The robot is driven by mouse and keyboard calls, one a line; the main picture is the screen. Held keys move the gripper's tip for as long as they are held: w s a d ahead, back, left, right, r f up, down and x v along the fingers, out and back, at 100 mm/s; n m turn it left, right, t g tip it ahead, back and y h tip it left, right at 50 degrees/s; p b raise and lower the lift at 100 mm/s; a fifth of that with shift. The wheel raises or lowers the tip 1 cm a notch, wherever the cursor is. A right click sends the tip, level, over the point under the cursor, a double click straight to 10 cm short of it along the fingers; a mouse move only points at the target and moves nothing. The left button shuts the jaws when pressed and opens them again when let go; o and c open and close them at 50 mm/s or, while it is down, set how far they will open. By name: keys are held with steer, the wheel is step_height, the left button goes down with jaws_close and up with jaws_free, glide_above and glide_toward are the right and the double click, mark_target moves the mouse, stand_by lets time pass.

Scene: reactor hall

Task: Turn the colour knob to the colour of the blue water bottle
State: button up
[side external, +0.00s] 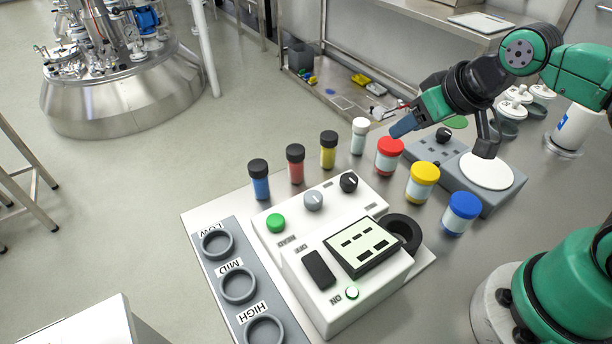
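A small bottle with blue contents and a black cap (259,182) stands upright behind the white instrument, leftmost in a row with red, yellow and pale bottles. The white instrument (290,240) has a grey knob (313,200) and a black knob (348,182), each with a pointer line. Another black knob (443,134) is on the grey device at the right. I cannot tell which is the colour knob; no colour marks are readable. My gripper (403,126) is above and beside the red-lidded jar, apart from the white instrument's knobs. Its finger opening is not clear.
Jars with red (389,154), yellow (422,182) and blue lids (461,213) stand right of the instrument. A green button (276,222) is near the grey knob. A grey rack (225,262) with LOW, MID and HIGH rings lies left. A grey device (474,180) carries a white round plate.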

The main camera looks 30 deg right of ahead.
mark_target(349, 178)
steer(key=o, duration=0.4)
steer(key=shift+w+a+m+g, duration=0.25)
steer(key=shift+w+m+g, duration=0.05)
steer(key=shift+m, duration=0.4)
steer(key=shift+c, duration=0.2)
steer(key=a+m+g, duration=0.1)
steer(key=m, duration=0.1)
steer(key=w+a+f+m+g, duration=0.1)
steer(key=m, duration=0.1)
steer(key=w+m+g, duration=0.1)
steer(key=m, duration=0.1)
steer(key=shift+w+a+f+m, duration=0.2)
steer(key=shift+a+m, duration=0.2)
steer(key=m+g, duration=0.1)
steer(key=w+a+f+m, duration=0.1)
steer(key=m, duration=0.1)
steer(key=a+f+m+g, duration=0.1)
steer(key=m, duration=0.1)
steer(key=shift+w+a+f+g, duration=0.15)
steer(key=shift+f+g, duration=0.05)
steer(key=shift+g, duration=0.1)
steer(key=shift+w+a+f+m, duration=0.15)
steer(key=shift+f+m, duration=0.1)
steer(key=shift+m, duration=0.25)
steer(key=shift+f+g, duration=0.3)
steer(key=shift+f, duration=2.6)
jaws_close()
